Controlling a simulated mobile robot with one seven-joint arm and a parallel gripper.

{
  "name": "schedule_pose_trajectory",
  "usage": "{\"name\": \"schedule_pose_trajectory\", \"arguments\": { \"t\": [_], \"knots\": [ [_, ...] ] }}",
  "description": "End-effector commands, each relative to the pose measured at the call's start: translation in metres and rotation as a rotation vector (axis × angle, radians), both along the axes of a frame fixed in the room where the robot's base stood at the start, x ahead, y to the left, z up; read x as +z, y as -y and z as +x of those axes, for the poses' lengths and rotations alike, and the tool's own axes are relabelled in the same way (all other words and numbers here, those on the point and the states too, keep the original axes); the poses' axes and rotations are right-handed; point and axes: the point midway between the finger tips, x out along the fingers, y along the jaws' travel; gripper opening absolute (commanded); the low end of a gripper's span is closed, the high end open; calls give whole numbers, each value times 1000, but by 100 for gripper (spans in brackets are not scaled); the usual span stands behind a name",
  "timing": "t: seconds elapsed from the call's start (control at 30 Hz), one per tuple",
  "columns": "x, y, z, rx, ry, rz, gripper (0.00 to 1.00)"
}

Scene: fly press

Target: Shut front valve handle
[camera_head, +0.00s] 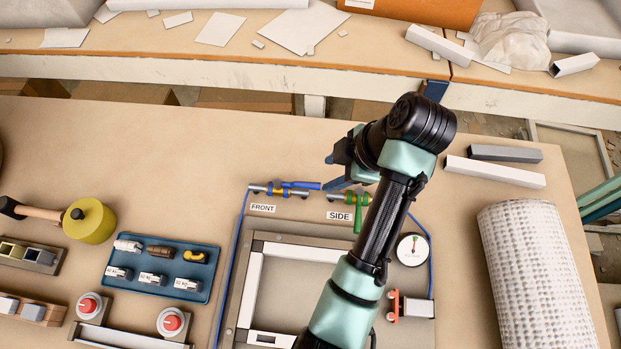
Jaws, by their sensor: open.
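The front valve (270,188) sits on a short pipe above the label "FRONT". Its blue handle (302,185) points right, in line with the pipe. The side valve (345,197) is to its right above the label "SIDE", with its green handle (358,218) pointing toward the bottom of the picture, across the pipe. My gripper (328,172) is open and empty, just right of the blue handle's tip. One finger looks close to that tip; I cannot tell whether they touch. My arm covers part of the side valve's right end.
A round gauge (412,249) and blue tubing (431,270) lie right of my arm. A metal frame (250,285) is below the valves. A blue tray (200,290) with small parts and a yellow mallet (90,221) are at left. The table behind the valves is clear.

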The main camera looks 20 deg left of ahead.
Motion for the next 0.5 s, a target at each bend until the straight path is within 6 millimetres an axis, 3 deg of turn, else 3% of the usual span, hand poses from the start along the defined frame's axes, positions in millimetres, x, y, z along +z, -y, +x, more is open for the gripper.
{"name": "schedule_pose_trajectory", "arguments": {
  "t": [0.5],
  "knots": [
    [-89,-41,6,-5,0,-2,50]
  ]
}}
